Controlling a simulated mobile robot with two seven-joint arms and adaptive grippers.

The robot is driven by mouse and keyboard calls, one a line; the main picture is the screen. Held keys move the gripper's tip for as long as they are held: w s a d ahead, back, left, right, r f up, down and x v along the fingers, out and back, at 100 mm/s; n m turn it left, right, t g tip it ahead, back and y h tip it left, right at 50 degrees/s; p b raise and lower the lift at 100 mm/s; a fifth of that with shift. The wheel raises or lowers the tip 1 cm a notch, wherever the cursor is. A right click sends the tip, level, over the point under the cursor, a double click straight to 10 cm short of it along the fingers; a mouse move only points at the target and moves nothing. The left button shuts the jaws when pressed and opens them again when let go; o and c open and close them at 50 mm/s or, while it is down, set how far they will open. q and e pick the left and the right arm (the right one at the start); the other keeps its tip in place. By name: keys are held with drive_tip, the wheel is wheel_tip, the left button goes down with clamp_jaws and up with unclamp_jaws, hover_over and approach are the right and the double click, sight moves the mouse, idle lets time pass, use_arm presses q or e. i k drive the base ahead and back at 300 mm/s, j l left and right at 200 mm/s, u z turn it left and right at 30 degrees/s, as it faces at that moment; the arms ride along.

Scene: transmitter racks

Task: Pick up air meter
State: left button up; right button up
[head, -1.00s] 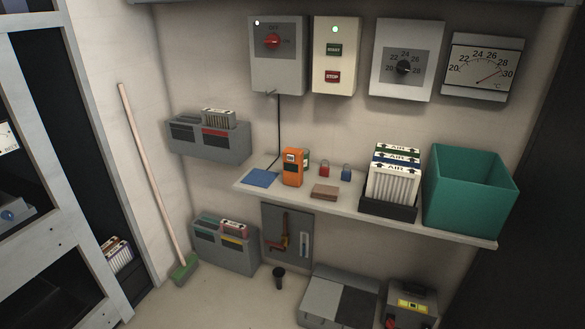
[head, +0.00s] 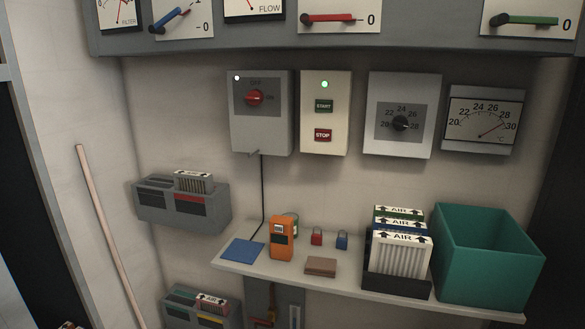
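The air meter is most likely the orange handheld device (head: 282,241) with a small pale display and a dark patch on its front. It stands upright on the shelf (head: 345,281) against the wall, left of the shelf's middle. Nothing is touching it from my side. Neither of my grippers shows in the head view.
A blue pad (head: 243,251) lies left of the orange device. A brown block (head: 321,267), a red padlock (head: 316,237) and a blue padlock (head: 342,240) sit to its right. Air filters (head: 400,255) and a teal bin (head: 490,270) fill the shelf's right end.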

sight(280, 244)
drive_tip(key=i+j+z, duration=0.35)
drive_tip(key=i+j, duration=0.4)
